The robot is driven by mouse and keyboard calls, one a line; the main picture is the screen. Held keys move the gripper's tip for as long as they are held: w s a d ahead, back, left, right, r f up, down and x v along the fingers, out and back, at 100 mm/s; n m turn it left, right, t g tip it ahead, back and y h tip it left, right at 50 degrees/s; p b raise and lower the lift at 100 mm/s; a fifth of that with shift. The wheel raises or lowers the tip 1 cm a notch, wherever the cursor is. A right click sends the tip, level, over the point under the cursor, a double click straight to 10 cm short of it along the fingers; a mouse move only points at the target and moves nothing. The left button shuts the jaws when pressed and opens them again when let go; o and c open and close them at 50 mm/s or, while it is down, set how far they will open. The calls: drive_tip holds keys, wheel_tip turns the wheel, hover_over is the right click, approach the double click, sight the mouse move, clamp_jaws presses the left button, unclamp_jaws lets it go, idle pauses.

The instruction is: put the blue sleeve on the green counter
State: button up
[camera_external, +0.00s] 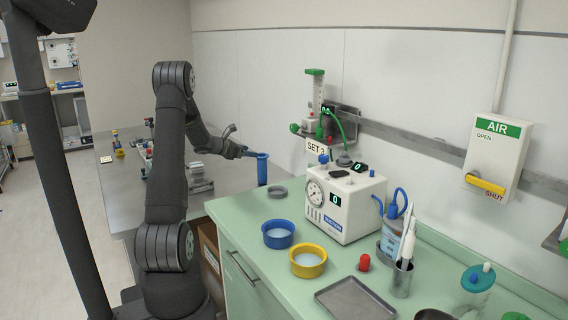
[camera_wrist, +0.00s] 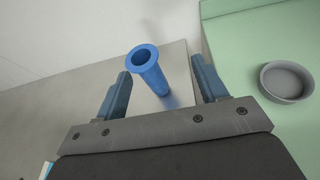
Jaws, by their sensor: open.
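The blue sleeve (camera_external: 262,170) is a tube with a flared rim, standing upright on the grey metal table close to the green counter (camera_external: 237,217). In the wrist view the sleeve (camera_wrist: 150,72) shows between my two fingers, with gaps on both sides. My gripper (camera_external: 246,153) is open and empty, at the sleeve's upper part, just left of it in the external view. The wrist view shows its blue-grey fingers (camera_wrist: 160,72) spread apart. The green counter (camera_wrist: 245,45) is right of the fingers there. Whether a finger touches the sleeve cannot be told.
A grey tray (camera_external: 355,300) lies farther right. Small items stand on the metal table left of my arm.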

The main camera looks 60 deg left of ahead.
sight(259, 162)
drive_tip(key=s+f+n+g+y, duration=0.1)
drive_tip(key=s+f+n+y, duration=0.2)
drive_tip(key=s, duration=0.2)
drive_tip(key=x, duration=1.7)
drive_tip(key=shift+r, duration=0.1)
drive_tip(key=c, duration=1.2)
drive_tip(key=shift+o, duration=0.2)
drive_tip(key=shift+r, duration=0.15)
